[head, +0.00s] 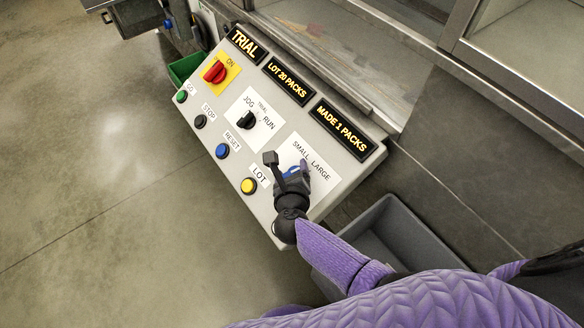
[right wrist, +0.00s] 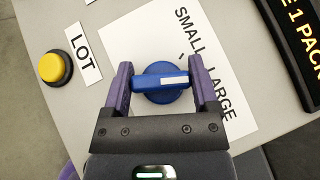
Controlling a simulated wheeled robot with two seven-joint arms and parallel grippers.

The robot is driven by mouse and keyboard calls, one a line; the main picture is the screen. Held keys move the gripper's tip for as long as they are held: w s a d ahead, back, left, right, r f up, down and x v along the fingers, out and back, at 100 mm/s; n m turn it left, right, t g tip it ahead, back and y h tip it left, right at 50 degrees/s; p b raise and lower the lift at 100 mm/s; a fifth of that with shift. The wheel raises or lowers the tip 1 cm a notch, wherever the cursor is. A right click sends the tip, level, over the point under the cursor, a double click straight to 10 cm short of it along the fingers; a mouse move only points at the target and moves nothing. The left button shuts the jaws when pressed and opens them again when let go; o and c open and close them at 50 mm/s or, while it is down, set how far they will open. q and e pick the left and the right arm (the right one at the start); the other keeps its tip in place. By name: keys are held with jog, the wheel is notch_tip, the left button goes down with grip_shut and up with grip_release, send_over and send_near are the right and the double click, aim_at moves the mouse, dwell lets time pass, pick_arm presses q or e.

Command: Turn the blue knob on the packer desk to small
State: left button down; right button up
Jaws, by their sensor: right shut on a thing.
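The blue knob (head: 291,171) sits on a white plate (head: 318,152) marked SMALL and LARGE, at the lower right of the sloped packer desk (head: 222,172). My right gripper (head: 288,165) reaches over it and partly hides it in the head view. In the right wrist view the blue knob (right wrist: 160,93) lies between the two purple fingers of my right gripper (right wrist: 160,72), which are shut on the ends of its bar. A pale stripe runs along the bar, and its right end faces the word LARGE. My left gripper is not in view.
A yellow button (head: 249,185) labelled LOT is close to the knob. A display (head: 342,131) reads MADE 1 PACKS. A grey bin (head: 395,232) stands beside the desk.

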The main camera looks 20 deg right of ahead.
jog(key=n+y+p, duration=0.1)
jog(key=n+p, duration=0.1)
jog(key=n+g+y+p, duration=0.1)
jog(key=y+p, duration=0.1)
jog(key=n+y+p, duration=0.1)
jog(key=n+p, duration=0.1)
jog(key=p, duration=0.1)
jog(key=shift+r+n+g+y, duration=0.3)
jog(key=shift+g, duration=0.1)
jog(key=shift+f+n+g+y+p, duration=0.2)
jog(key=shift+n+g+y+p, duration=0.5)
jog(key=shift+n, duration=0.3)
jog(key=shift+f+n+g+y, duration=0.1)
jog(key=shift+n+g+y, duration=0.3)
jog(key=shift+n, duration=0.3)
jog(key=shift+g, duration=0.3)
jog(key=shift+n, duration=0.4)
